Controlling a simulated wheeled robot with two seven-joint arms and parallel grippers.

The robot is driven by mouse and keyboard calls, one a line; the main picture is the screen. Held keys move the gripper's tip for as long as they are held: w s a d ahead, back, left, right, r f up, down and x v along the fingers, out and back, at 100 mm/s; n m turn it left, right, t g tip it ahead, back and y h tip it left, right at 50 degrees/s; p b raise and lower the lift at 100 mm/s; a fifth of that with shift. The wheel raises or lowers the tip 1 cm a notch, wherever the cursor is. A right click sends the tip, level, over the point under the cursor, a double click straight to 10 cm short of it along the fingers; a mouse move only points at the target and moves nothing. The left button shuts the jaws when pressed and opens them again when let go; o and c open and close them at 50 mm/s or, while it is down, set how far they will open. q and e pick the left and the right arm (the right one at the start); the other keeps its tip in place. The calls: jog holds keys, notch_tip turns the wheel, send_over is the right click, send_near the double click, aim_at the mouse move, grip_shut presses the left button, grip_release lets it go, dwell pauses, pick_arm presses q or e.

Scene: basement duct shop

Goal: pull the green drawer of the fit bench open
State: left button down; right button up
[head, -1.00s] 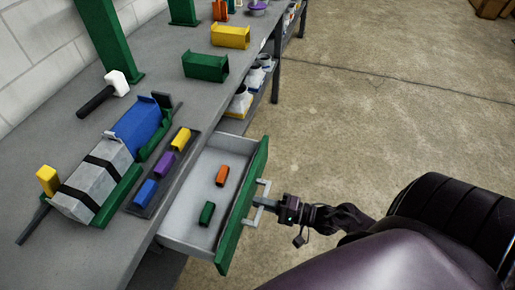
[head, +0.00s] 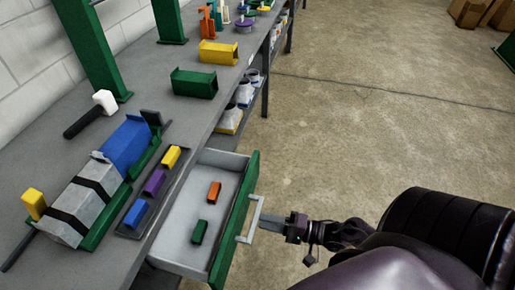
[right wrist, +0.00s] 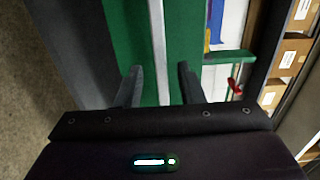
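The green drawer (head: 236,222) of the bench stands pulled out, with its pale inside (head: 182,223) showing. It holds an orange block (head: 214,192) and a green block (head: 199,232). Its pale bar handle (head: 251,219) is on the green front. My right gripper (head: 274,221) is at the handle's outer side. In the right wrist view its two fingers (right wrist: 159,85) are apart, and the handle bar (right wrist: 158,45) lines up with the gap between them without being pinched. My left gripper is not in view.
The grey bench top (head: 140,90) carries a duct assembly (head: 95,190), a mallet (head: 92,113), a tray of coloured blocks (head: 128,232), and green (head: 193,83) and yellow (head: 218,53) duct pieces. Concrete floor (head: 370,130) is clear to the right of the bench.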

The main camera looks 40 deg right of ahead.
jog(key=shift+v, duration=1.85)
